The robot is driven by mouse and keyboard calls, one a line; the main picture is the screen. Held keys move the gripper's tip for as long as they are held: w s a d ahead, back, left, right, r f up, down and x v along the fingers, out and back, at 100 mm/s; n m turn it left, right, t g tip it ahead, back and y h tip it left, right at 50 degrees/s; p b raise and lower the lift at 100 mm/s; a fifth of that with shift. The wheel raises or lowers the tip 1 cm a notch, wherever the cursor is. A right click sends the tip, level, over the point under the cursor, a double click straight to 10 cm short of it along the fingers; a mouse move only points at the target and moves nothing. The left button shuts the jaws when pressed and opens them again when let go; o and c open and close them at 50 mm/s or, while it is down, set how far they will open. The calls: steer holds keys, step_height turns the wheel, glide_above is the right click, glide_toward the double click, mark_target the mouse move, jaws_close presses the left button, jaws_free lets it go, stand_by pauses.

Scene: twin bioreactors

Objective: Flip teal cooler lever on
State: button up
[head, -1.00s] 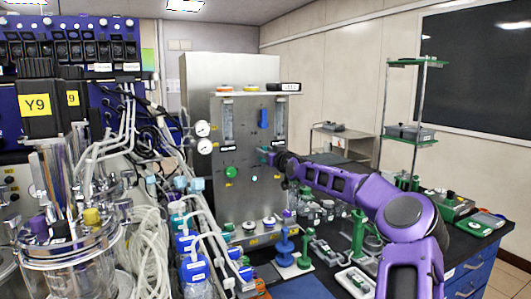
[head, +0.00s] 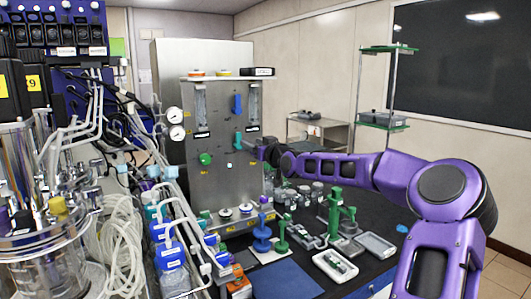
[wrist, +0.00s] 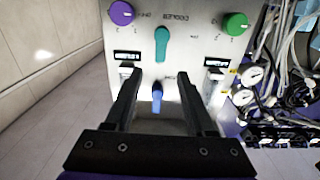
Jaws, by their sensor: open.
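The teal cooler lever (head: 238,141) is on the front of the grey metal panel (head: 222,178). In the wrist view the teal lever (wrist: 162,47) stands lengthwise below the COOLER label, which reads upside down. My gripper (wrist: 160,75) is open and empty, its two dark fingers spread and pointing at the panel. The teal lever lies beyond the fingertips, about midway between them in the picture. Contact with the panel cannot be told.
A blue lever (wrist: 157,97) shows between my fingers. A purple knob (wrist: 122,13) and a green knob (wrist: 236,22) flank the teal lever. Tubing and bottles (head: 170,253) crowd the left. Green stands (head: 335,215) and trays stand on the dark bench below.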

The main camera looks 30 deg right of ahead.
steer(key=s, duration=0.7)
steer(key=shift+s, duration=0.35)
steer(key=shift+d, duration=0.1)
